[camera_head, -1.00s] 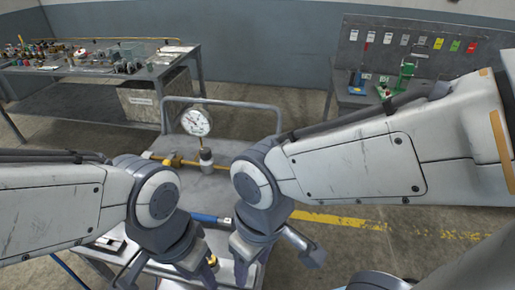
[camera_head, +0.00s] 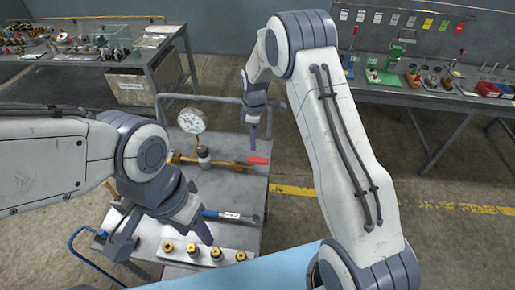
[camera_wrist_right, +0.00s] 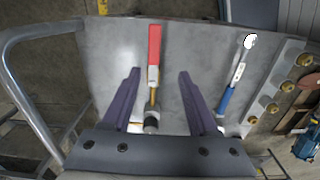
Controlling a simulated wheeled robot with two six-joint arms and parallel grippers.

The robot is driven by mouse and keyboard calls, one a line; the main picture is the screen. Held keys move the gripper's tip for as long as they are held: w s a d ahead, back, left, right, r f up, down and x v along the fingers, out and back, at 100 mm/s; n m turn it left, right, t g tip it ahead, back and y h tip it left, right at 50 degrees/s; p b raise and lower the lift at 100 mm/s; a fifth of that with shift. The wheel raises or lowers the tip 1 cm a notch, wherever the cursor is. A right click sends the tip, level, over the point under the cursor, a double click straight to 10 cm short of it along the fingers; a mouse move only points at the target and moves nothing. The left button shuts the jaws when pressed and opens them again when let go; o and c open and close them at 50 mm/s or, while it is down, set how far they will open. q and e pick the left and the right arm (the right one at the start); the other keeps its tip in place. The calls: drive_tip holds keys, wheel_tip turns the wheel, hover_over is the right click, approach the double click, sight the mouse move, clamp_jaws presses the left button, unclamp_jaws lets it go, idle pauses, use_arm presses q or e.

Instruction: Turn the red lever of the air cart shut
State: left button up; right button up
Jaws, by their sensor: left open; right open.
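The air cart (camera_head: 235,185) has a grey top with a round gauge (camera_head: 192,121) on a brass pipe (camera_head: 183,158). The red lever (camera_head: 258,160) points right, roughly in line with the pipe. My right gripper (camera_head: 254,138) is open and points down above the lever. In the right wrist view the red lever (camera_wrist_right: 154,45) lies between the lines of the two open fingers, mostly beyond their tips; I see no contact. My left gripper (camera_head: 165,232) is open over the cart's front left part, with nothing seen in it.
A blue-handled wrench (camera_head: 228,215) lies on the cart in front of the pipe. A pale block with several brass fittings (camera_head: 215,254) is at the cart's front. The cart's handle rail (camera_head: 200,97) rises behind. Workbenches stand back left (camera_head: 100,55) and right (camera_head: 430,95).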

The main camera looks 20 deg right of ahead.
sight(258, 159)
drive_tip(key=f+p, duration=0.1)
drive_tip(key=f, duration=0.2)
drive_tip(key=d+f+p, duration=0.1)
drive_tip(key=f, duration=0.3)
drive_tip(key=f+p, duration=0.1)
drive_tip(key=f, duration=0.2)
drive_tip(key=shift+w+d+f+p, duration=0.15)
drive_tip(key=shift+w+f+p, duration=0.05)
drive_tip(key=shift+w+p, duration=0.15)
drive_tip(key=shift+f, duration=0.55)
clamp_jaws()
idle(0.5)
